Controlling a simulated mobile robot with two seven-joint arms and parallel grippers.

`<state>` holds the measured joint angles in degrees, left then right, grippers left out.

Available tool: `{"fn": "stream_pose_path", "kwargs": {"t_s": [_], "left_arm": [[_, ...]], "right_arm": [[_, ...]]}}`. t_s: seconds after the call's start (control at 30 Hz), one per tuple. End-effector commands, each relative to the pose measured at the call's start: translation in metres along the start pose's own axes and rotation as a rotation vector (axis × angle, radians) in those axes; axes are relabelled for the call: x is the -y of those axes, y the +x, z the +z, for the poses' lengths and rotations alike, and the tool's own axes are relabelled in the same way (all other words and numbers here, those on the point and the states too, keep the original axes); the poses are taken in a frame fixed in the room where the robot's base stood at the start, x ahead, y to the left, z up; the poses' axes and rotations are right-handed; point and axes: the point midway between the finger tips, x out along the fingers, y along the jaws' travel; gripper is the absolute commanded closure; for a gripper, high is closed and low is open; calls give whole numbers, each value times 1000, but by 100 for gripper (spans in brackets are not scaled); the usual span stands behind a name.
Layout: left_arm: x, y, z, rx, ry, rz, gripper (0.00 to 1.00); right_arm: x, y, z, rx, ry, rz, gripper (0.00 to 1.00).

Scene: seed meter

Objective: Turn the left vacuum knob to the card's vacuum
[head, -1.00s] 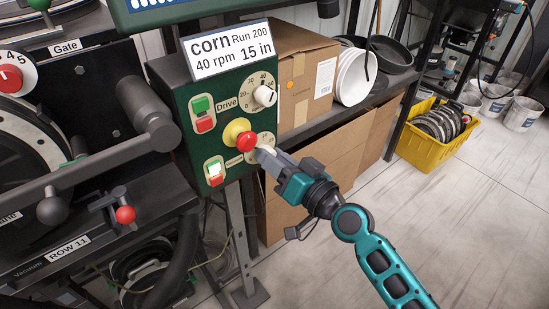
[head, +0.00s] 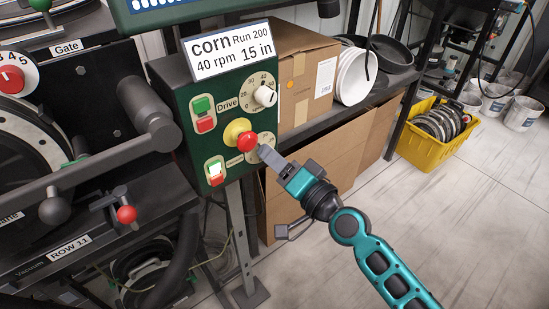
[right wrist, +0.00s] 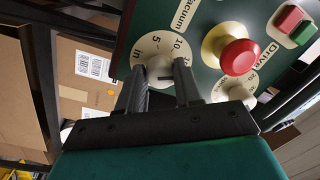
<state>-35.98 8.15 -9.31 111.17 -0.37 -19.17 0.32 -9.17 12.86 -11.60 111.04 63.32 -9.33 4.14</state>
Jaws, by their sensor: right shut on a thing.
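The green control panel (head: 182,110) carries a card (head: 228,50) reading corn, Run 200, 40 rpm, 15 in. The vacuum dial (head: 257,140) is low on the panel's right side, partly hidden by my right gripper (head: 266,155) in the head view. In the right wrist view, the pale vacuum knob (right wrist: 159,67) sits between the fingers of my right gripper (right wrist: 160,85), which is shut on it. The scale shows 5, 10 and "in"; the knob's pointer is hidden. My left gripper is not in view.
A red stop button (head: 247,141) on a yellow base sits close beside the vacuum dial. The white Drive knob (head: 265,96) is above it. Cardboard boxes (head: 300,70) stand just right of the panel.

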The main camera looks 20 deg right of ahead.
Motion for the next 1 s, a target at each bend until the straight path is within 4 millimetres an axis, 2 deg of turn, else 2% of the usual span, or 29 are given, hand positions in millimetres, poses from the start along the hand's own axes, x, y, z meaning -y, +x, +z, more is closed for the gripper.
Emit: {"fn": "stream_pose_path", "kwargs": {"t_s": [0.23,0.27,0.5,0.83,1.0], "left_arm": [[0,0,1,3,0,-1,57],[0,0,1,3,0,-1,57],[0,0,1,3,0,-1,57],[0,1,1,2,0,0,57],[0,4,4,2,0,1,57]], "right_arm": [[1,0,-1,-1,-1,-2,96],[1,0,-1,-1,-1,-2,65],[1,0,0,-1,-2,-1,42],[-1,-4,0,0,-2,1,41],[-2,-26,1,2,-4,2,41]]}}
